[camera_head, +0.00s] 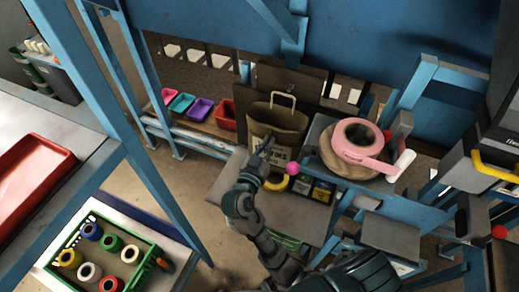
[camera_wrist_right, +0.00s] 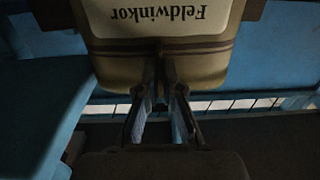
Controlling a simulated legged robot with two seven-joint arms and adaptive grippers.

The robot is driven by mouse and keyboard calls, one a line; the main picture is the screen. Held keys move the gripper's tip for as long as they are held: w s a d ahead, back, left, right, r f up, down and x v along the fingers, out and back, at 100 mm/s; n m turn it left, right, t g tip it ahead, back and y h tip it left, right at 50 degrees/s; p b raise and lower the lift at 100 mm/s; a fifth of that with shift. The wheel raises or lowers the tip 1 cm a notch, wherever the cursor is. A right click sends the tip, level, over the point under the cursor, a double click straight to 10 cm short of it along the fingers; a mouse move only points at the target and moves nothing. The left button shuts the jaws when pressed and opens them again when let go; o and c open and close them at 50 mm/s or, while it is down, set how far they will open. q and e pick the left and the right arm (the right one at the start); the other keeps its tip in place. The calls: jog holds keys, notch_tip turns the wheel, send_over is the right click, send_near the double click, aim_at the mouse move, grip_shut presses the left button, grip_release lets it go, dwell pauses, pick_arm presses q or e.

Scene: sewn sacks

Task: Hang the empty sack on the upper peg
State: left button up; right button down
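The sack (camera_head: 288,118) is tan-brown, with a stiff loop handle standing up and a printed white label. It stands upright at the back centre. In the right wrist view the sack (camera_wrist_right: 150,65) fills the top, its "Feldwinkor" print upside down. My right gripper (camera_head: 266,146) is in front of the sack's label in the head view. In the wrist view its fingers (camera_wrist_right: 160,75) are close together at the sack's dark band, apparently shut on it. My left gripper is not in view. A pink ball (camera_head: 293,168) and a red ball (camera_head: 499,232) show; I cannot identify the upper peg.
Small coloured bins (camera_head: 201,111) line the shelf to the left. A green crate (camera_head: 62,242) holds several spools. A red tray (camera_head: 32,178) lies at the left. Blue posts frame the scene.

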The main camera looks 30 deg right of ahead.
jog(key=x, duration=0.3)
jog(key=shift+w+f, duration=0.1)
jog(key=shift+f, duration=0.05)
jog(key=shift+w+d+p, duration=0.1)
jog(key=shift+w+p, duration=0.25)
jog(key=shift+w, duration=0.25)
jog(key=d, duration=0.2)
jog(key=w, duration=0.1)
jog(key=shift+w+d+f, duration=0.1)
jog(key=shift+d+f, duration=0.2)
jog(key=shift+d, duration=0.1)
jog(key=shift+w+d+f+b, duration=0.2)
jog(key=shift+d+f+b, duration=0.2)
jog(key=shift+d+b, duration=0.15)
jog(key=shift+f, duration=0.1)
jog(key=shift+w+a, duration=0.1)
jog(key=shift+a, duration=0.6)
jog(key=shift+d, duration=0.4)
jog(key=c, duration=1.8)
grip_release()
jog(key=o, duration=0.6)
jog(key=shift+d, duration=0.1)
jog(key=shift+c, duration=0.2)
jog(key=shift+a, duration=0.35)
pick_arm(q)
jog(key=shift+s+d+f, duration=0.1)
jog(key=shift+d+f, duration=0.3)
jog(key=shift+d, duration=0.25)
pick_arm(e)
jog(key=v, duration=1.2)
